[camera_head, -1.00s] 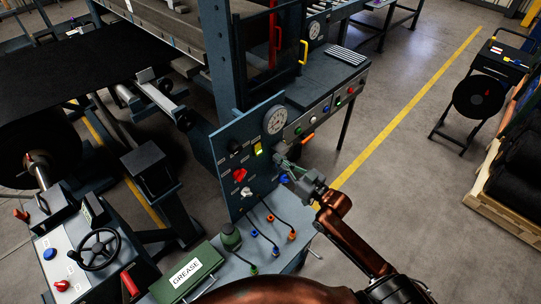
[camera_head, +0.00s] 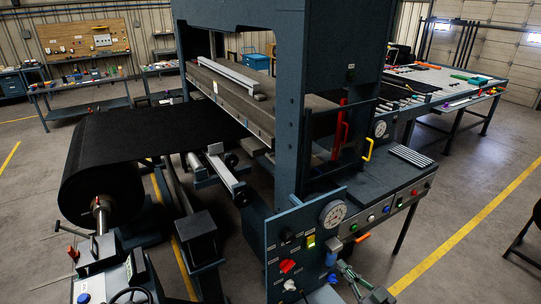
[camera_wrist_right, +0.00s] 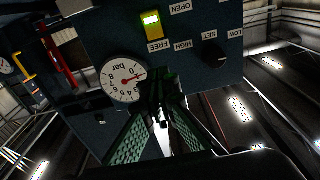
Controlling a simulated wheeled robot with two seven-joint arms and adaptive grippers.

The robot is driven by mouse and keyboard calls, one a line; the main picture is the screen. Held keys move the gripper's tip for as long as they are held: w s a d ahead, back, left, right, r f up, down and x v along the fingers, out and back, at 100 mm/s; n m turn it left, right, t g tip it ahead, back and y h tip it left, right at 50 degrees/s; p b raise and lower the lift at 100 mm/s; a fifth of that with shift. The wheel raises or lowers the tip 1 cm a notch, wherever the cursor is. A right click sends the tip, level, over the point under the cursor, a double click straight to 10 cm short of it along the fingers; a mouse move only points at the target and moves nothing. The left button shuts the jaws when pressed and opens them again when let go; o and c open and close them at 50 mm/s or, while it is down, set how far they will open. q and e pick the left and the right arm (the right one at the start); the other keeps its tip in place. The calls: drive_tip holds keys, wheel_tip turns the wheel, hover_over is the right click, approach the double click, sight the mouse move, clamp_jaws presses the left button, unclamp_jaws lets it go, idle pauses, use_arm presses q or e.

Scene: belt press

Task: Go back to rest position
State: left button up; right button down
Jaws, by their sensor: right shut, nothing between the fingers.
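My right gripper (camera_head: 345,269) shows at the bottom of the head view, just right of the blue control panel (camera_head: 273,238). In the right wrist view its green fingers (camera_wrist_right: 160,88) come together in front of the panel, shut with nothing between them. The fingertips overlap the lower right edge of the pressure gauge (camera_wrist_right: 123,79) in that view; I cannot tell whether they touch the panel. A lit yellow-green switch (camera_wrist_right: 152,22) and a black knob (camera_wrist_right: 215,52) are also on the panel there. My left gripper is not in view.
The press frame (camera_head: 290,120) stands behind the panel. A console with buttons (camera_head: 372,219) extends to the panel's right. A black belt roll (camera_head: 98,170) is at left, and a handwheel (camera_head: 130,296) sits at bottom left. The floor right of the yellow line (camera_head: 465,232) is mostly clear.

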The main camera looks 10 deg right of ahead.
drive_tip(key=s+f+m+g+h, duration=0.1)
drive_tip(key=s+f+g+h, duration=0.15)
drive_tip(key=s+f, duration=0.4)
drive_tip(key=s+f+m+g+h, duration=0.1)
drive_tip(key=s+f+g+h, duration=0.2)
drive_tip(key=f, duration=0.7)
drive_tip(key=s+d+f+m+g+h, duration=0.1)
drive_tip(key=s+f+g, duration=0.3)
drive_tip(key=s, duration=0.5)
drive_tip(key=s+f+m+g+h, duration=0.1)
drive_tip(key=s+f+g, duration=0.35)
drive_tip(key=s, duration=0.45)
wheel_tip(320, 180, down, 35)
drive_tip(key=s+a+g+b, duration=0.1)
drive_tip(key=s+b, duration=0.1)
drive_tip(key=b, duration=0.3)
drive_tip(key=s+f+n+g+b, duration=0.1)
drive_tip(key=s+f+b, duration=0.2)
drive_tip(key=s+f, duration=1.6)
wheel_tip(320, 180, down, 3)
drive_tip(key=shift+s+r+y+b, duration=0.2)
drive_tip(key=shift+s+y+b, duration=0.1)
drive_tip(key=shift+s+y, duration=0.15)
